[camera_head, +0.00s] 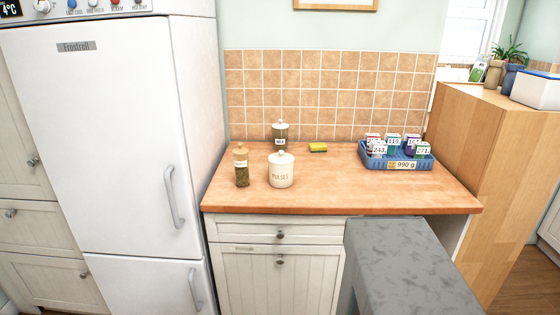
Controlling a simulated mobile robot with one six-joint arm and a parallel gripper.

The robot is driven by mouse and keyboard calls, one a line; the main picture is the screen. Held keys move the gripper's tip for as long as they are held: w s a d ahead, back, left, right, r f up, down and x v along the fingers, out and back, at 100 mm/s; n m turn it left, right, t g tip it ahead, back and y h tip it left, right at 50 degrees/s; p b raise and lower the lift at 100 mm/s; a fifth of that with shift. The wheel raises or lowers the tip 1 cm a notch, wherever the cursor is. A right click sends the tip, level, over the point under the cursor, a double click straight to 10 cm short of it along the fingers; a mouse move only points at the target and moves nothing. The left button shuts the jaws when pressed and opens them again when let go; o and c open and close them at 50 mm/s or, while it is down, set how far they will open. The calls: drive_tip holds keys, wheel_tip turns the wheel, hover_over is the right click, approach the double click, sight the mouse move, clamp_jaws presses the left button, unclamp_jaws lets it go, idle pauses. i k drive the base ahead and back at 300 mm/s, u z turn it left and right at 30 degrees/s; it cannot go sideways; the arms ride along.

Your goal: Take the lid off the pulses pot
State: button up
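The pulses pot (282,175) is a cream pot with "PULSES" written on its front. It stands upright on the wooden counter, left of the counter's middle. Its cream lid (281,158) with a small knob sits on top of the pot. A glass jar with a cork-coloured top (242,168) stands close on its left. A dark green labelled jar with a pale lid (280,133) stands behind it, partly hidden by the pot's lid and knob. My gripper is not in view.
A yellow-green block (318,147) lies behind and right of the pot. A blue tray (403,163) holds several labelled boxes at the right. The counter (350,195) is clear in front. A tall white fridge (110,130) stands at left, and a wooden cabinet (470,130) at right.

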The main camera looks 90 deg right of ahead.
sight(281, 159)
drive_tip(key=u, duration=0.35)
drive_tip(key=k, duration=1.45)
drive_tip(key=z, duration=0.5)
